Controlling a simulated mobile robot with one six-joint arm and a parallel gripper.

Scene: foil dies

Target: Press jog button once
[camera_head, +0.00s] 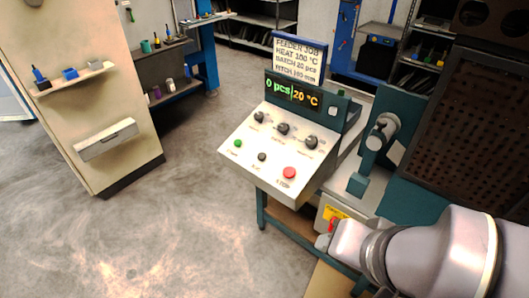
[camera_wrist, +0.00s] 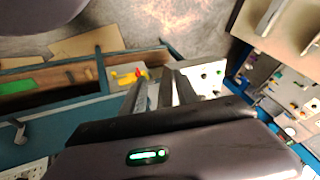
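The sloped white control panel (camera_head: 262,172) stands in the middle of the head view. Its front row has a green button (camera_head: 238,143), a small black button (camera_head: 262,157) and a larger red button (camera_head: 289,173). The labels are too small to read surely; the black button appears to be the jog one. The display (camera_head: 292,94) reads 0 pcs and 20 °C. My gripper (camera_wrist: 163,80) shows in the wrist view, apart from the panel's pale face (camera_wrist: 206,76); its finger gap is unclear. In the head view my arm is at lower right.
Three dark knobs, one of them the middle knob (camera_head: 283,128), sit above the buttons. A job sign (camera_head: 299,60) stands behind the display. A teal machine post (camera_head: 358,184) stands right of the panel. The floor (camera_head: 160,220) at left is clear.

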